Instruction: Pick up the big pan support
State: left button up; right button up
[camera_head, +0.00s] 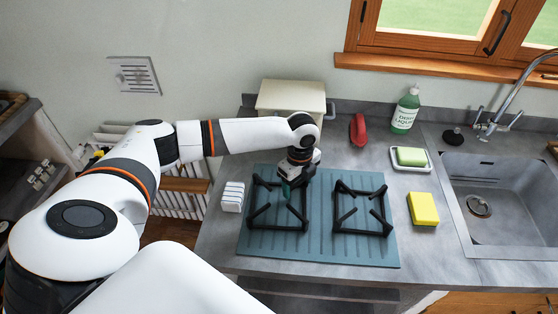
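Two black pan supports rest on a blue-grey ribbed mat (318,250) on the counter. The left pan support (263,222) looks slightly larger than the right pan support (375,232), though the size difference is hard to judge. My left gripper (289,190) points down at the upper right part of the left pan support, and its fingers overlap that part in the picture. Whether it touches or grips the support is unclear, as the fingers are small and dark. My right gripper is out of view.
A white slotted holder (232,197) stands left of the mat, a cream box (291,95) behind it. To the right are a yellow sponge (423,208), a green sponge on a dish (411,157), a soap bottle (406,110), a red object (358,130) and the sink (505,200).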

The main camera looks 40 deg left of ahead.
pick_arm(q)
jog(key=c, duration=0.5)
